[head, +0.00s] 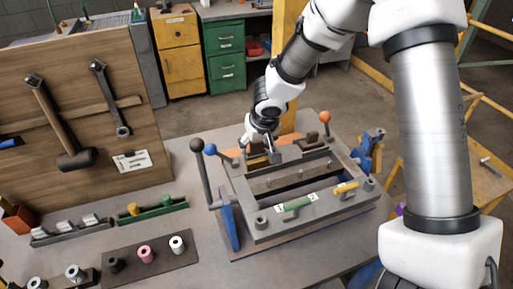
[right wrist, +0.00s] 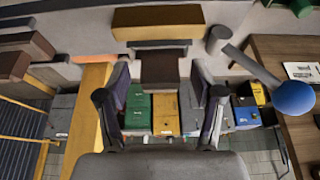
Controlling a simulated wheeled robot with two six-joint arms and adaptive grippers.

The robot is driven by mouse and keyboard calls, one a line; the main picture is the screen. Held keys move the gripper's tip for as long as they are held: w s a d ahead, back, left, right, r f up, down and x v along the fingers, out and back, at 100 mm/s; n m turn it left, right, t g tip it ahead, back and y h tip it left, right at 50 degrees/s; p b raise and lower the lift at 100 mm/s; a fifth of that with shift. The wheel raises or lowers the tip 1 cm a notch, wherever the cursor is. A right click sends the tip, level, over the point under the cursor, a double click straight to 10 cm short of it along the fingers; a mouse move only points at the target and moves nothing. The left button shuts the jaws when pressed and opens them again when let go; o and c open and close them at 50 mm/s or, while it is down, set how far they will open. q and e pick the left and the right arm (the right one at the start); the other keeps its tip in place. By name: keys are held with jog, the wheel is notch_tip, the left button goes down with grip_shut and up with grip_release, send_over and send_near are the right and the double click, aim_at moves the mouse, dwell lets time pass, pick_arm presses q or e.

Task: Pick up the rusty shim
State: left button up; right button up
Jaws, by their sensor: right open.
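A small rust-brown block (right wrist: 161,70), which looks like the rusty shim, shows in the right wrist view between the two fingers of my right gripper (right wrist: 160,95). The fingers stand apart on either side of it, and I cannot tell whether they touch it. In the head view my right gripper (head: 263,152) is low over the back left part of the grey fixture frame (head: 262,235). There the gripper largely hides what is between its fingers. My left gripper is not in view.
A blue-ball lever (head: 210,151) and a black-ball lever (head: 197,146) rise at the fixture's left. An orange-ball lever (head: 324,118) stands behind it. A tool board (head: 75,100) stands at the left. A dark tray (head: 150,262) with several rollers lies in front.

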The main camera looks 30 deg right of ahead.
jog(key=shift+w, duration=0.15)
jog(key=c, duration=1.2)
jog(key=shift+r, duration=0.1)
jog(key=shift+c, duration=0.2)
